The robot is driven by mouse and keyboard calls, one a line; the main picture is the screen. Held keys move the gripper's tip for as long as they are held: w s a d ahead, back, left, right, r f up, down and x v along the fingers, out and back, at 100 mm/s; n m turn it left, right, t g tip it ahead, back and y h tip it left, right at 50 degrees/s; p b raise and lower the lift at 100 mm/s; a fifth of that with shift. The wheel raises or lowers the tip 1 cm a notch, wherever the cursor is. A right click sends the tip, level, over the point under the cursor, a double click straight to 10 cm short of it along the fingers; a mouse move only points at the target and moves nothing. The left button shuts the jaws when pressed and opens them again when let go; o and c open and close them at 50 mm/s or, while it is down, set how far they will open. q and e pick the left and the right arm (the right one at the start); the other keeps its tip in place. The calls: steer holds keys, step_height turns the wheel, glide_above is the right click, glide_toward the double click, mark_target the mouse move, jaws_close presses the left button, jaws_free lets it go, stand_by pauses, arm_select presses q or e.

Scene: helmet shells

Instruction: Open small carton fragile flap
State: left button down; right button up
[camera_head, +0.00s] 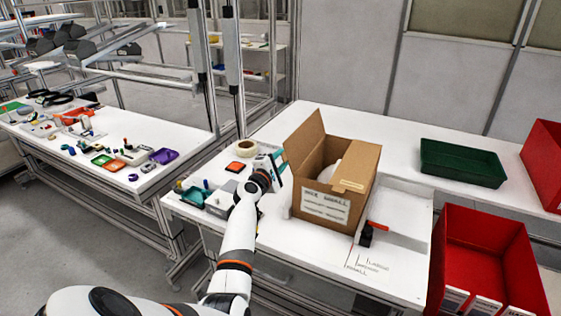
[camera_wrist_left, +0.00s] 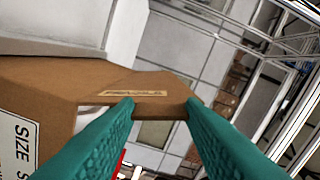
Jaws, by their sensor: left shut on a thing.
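The small brown carton (camera_head: 362,158) stands open on the white table with a white rounded thing (camera_head: 328,173) inside. A "size small" label (camera_head: 325,207) is on its front. Its left flap (camera_head: 305,138) stands raised and tilted outward. My left gripper (camera_head: 279,163) is at the lower left edge of that flap. In the left wrist view, my teal fingers (camera_wrist_left: 160,106) are shut on the flap's edge, beside a "fragile" strip (camera_wrist_left: 136,93). The fingertips partly cover the board. My right gripper is not in view.
A green tray (camera_head: 462,163) and red bins (camera_head: 487,255) are at right.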

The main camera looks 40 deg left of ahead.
arm_select(q)
steer(key=c, duration=0.9)
jaws_free()
steer(key=shift+s, duration=0.1)
steer(key=v, duration=1.1)
steer(key=shift+s+f, duration=0.1)
steer(key=shift+s, duration=0.3)
steer(key=shift+d, duration=0.1)
